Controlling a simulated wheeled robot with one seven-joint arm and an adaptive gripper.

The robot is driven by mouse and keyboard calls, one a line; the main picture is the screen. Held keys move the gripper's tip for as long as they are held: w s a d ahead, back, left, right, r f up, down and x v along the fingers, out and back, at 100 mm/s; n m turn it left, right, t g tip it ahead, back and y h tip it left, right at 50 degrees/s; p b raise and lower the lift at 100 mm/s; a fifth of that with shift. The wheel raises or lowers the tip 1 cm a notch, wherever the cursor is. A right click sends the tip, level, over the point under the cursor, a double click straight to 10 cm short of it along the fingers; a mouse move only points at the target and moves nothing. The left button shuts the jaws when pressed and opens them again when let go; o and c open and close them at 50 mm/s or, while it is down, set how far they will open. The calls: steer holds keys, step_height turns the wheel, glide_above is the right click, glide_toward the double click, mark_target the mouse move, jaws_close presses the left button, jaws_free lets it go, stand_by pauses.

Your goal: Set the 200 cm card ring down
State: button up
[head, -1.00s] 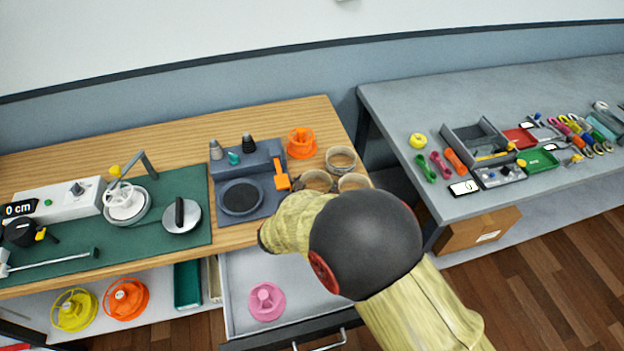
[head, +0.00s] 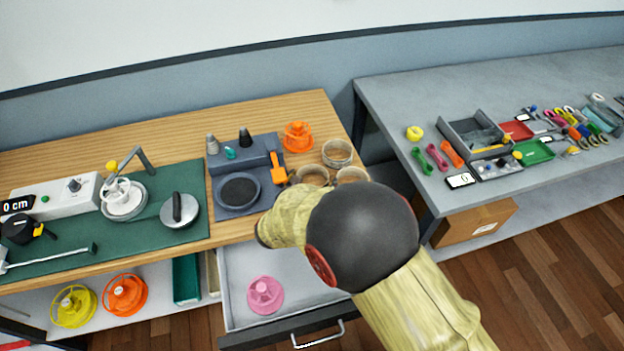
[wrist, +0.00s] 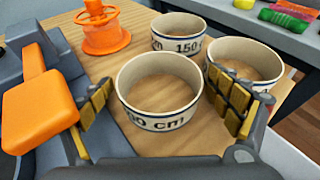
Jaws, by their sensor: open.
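In the wrist view a pale card ring (wrist: 158,122) with dark rim lines stands upright on the wooden bench, between my fingers. Its label shows "00 cm"; the first digit is not clear. My gripper (wrist: 161,92) is open, one finger on each side of this ring. I cannot tell whether a finger touches it. A second ring (wrist: 180,33), marked 150, stands behind it. A third ring (wrist: 252,68), its label hidden, stands to the right, close to my right finger. In the head view the front-left ring (head: 312,173) is partly hidden and my arm covers the gripper.
An orange spool (head: 298,136) stands behind the rings. A grey station (head: 238,190) with an orange-handled tool (head: 278,168) is close on the left. Below, an open drawer (head: 228,290) holds a pink spool (head: 265,294). A grey table (head: 400,110) stands right, across a gap.

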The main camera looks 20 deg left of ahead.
steer(key=shift+s+a+r, duration=0.1)
steer(key=shift+s+r, duration=0.1)
steer(key=shift+r, duration=0.05)
steer(key=p+v, duration=0.1)
steer(key=v, duration=0.2)
steer(key=s+a+p, duration=0.1)
steer(key=s+p, duration=0.2)
steer(key=s, duration=0.9)
steer(key=w+d+r+m+g+h, duration=0.1)
steer(key=d+r+m+g+h, duration=0.1)
steer(key=d+r+m, duration=0.5)
steer(key=w+d+r+m+g+h, duration=0.1)
steer(key=d+r+m+g+h, duration=0.2)
steer(key=d, duration=0.8)
steer(key=w+d+r+m+g, duration=0.1)
steer(key=d+r+m+g, duration=0.1)
steer(key=d+r+m, duration=0.35)
steer(key=s+d+r+m+y, duration=0.3)
steer(key=s+d+r+m, duration=0.2)
steer(key=s+d+m, duration=0.2)
steer(key=s+d+r+m+y, duration=0.3)
steer(key=s+d+r+m, duration=0.2)
steer(key=s+m, duration=0.4)
steer(key=d+m, duration=0.1)
steer(key=m, duration=0.2)
steer(key=shift+d+r+g, duration=0.3)
steer(key=shift+d+g, duration=0.1)
